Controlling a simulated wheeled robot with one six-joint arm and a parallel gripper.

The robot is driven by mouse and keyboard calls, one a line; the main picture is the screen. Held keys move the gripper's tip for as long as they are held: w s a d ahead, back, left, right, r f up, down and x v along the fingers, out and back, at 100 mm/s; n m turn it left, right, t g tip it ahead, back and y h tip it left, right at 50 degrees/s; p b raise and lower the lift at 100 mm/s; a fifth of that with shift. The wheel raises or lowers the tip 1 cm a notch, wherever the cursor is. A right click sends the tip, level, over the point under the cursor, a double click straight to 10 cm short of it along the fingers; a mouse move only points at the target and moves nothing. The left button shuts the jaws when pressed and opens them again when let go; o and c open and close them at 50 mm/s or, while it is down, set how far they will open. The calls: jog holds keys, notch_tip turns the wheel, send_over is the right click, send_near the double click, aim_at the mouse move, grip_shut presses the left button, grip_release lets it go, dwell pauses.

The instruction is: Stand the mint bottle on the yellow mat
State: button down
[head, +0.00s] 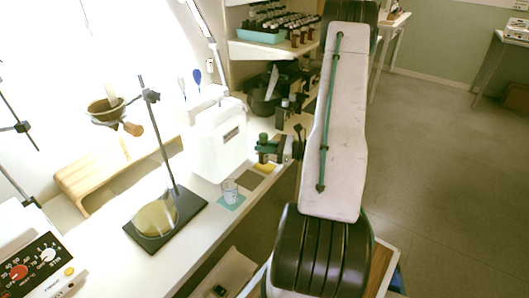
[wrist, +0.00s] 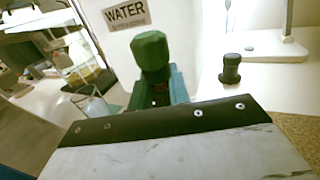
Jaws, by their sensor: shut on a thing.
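A bottle with a green cap (head: 263,138) is held upright in my gripper (head: 266,150); it fits the mint bottle, but no label is readable. In the wrist view its green cap (wrist: 151,52) stands above the green jaws (wrist: 165,88), which are shut around the body. The jaws hide most of the bottle. The yellow mat (head: 265,168) lies just below the gripper in the head view, partly covered by it. Whether the bottle's base touches the mat cannot be told. The mat is not visible in the wrist view.
A white water jug (head: 217,140) stands close left of the gripper. A brown-grey mat (head: 250,180) and a glass beaker (head: 230,190) on a teal mat (head: 238,203) lie nearer. A dark small bottle (wrist: 230,69) stands right in the wrist view. A bottle rack (head: 262,37) is on the shelf.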

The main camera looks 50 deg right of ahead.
jog(key=shift+w+d, duration=0.35)
jog(key=shift+d, duration=0.45)
jog(key=shift+f, duration=1.8)
jog(key=shift+a+f, duration=0.1)
jog(key=c, duration=1.3)
grip_release()
jog(key=shift+s, duration=0.1)
jog(key=v, duration=1.2)
